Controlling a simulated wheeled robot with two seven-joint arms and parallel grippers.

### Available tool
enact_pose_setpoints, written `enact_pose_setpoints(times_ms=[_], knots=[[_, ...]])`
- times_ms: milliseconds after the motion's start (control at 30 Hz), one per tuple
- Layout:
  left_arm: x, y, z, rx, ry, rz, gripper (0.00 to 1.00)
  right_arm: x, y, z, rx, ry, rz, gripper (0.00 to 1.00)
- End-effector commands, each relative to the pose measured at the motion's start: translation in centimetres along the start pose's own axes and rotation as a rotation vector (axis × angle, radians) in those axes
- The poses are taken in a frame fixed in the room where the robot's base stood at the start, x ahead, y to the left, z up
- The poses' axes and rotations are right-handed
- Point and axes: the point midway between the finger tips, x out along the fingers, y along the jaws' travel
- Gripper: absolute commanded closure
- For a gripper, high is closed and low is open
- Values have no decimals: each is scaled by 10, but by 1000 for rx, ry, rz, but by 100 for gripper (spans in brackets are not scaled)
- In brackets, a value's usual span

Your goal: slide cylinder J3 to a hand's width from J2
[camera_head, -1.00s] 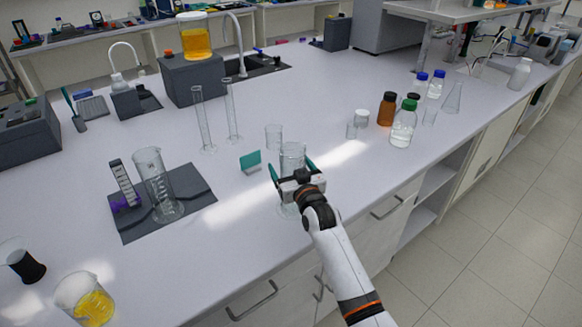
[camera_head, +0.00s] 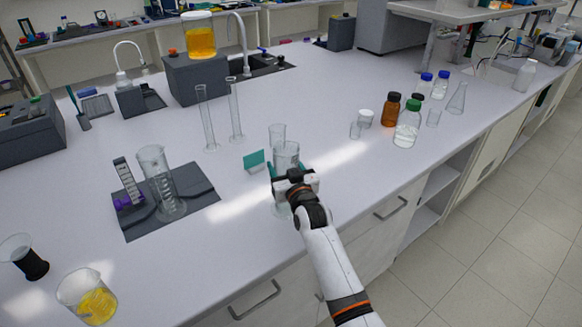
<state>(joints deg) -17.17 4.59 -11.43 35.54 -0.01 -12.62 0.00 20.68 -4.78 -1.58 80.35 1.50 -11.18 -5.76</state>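My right gripper (camera_head: 287,172) reaches in from the lower right. Its teal fingers lie on either side of a clear glass cylinder (camera_head: 286,154), which looks gripped and stands upright near the bench's front edge. The gripper hides much of its lower part. A smaller clear glass vessel (camera_head: 278,133) stands just behind it, apart or touching, I cannot tell. No J2 or J3 lettering is legible, so I cannot tell which glass bears which name. My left gripper is not in view.
Two tall thin cylinders (camera_head: 207,120) (camera_head: 235,110) stand behind. A dark mat (camera_head: 195,190) with a graduated cylinder lies left. Bottles (camera_head: 407,125) stand right; the bench between is clear.

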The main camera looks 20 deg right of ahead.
Motion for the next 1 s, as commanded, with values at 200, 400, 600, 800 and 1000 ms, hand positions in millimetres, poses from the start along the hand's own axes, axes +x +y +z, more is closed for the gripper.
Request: enact_pose_setpoints(times_ms=[200, 400, 600, 800, 1000], knots=[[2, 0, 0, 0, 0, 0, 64, 5, 14, -1, 2, 1, 1, 73], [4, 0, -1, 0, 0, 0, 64, 9, 24, -1, 3, 0, 0, 73], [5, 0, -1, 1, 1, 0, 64, 12, 32, -1, 2, 1, 1, 73], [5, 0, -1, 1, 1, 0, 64, 12, 32, 0, 1, 1, 0, 73], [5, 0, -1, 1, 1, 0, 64, 12, 32, 0, 0, 1, 0, 73]])
